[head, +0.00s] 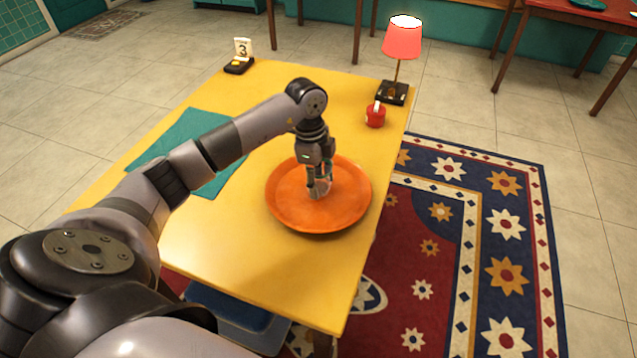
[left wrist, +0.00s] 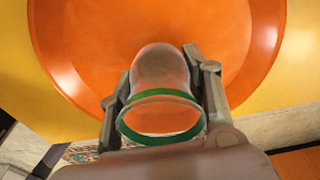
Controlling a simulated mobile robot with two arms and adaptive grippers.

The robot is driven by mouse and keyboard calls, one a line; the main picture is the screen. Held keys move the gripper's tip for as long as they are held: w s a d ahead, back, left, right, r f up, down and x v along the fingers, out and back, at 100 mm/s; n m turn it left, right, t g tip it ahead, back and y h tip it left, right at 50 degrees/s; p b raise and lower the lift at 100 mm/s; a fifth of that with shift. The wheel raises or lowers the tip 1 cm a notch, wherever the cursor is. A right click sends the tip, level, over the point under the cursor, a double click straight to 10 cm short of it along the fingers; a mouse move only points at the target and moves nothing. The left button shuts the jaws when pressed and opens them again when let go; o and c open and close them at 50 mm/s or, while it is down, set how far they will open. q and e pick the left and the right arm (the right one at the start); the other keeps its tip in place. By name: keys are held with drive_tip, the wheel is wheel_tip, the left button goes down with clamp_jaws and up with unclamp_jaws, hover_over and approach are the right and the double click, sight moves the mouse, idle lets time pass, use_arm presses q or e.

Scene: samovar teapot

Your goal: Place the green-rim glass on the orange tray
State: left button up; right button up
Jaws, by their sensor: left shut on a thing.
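The green-rim glass (left wrist: 158,75) is clear with a green band at its rim. My left gripper (head: 318,186) is shut on it, with a finger on each side of the glass in the left wrist view (left wrist: 160,90). In the head view the glass (head: 321,188) shows small and partly hidden by the fingers. The round orange tray (head: 345,212) lies on the yellow table, and the glass is over its middle. I cannot tell whether the glass touches the tray. The tray also fills much of the left wrist view (left wrist: 240,60). My right gripper is not in view.
A teal mat (head: 207,185) lies on the yellow table (head: 230,245) left of the tray. A lamp with a red shade (head: 402,40), a small red pot (head: 375,117) and a number 3 card holder (head: 240,62) stand toward the far edge. The near table area is clear.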

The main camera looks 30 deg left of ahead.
use_arm(q)
drive_tip(key=shift+f, duration=0.6)
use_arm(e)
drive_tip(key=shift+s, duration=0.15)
use_arm(q)
drive_tip(key=shift+f, duration=0.15)
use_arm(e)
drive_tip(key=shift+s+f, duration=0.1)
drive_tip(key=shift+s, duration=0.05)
use_arm(q)
drive_tip(key=o, duration=1.2)
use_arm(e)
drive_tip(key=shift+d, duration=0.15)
use_arm(q)
wheel_tip(320, 180, up, 12)
drive_tip(key=a+p, duration=0.1)
drive_tip(key=p, duration=0.9)
drive_tip(key=shift+s+a, duration=0.2)
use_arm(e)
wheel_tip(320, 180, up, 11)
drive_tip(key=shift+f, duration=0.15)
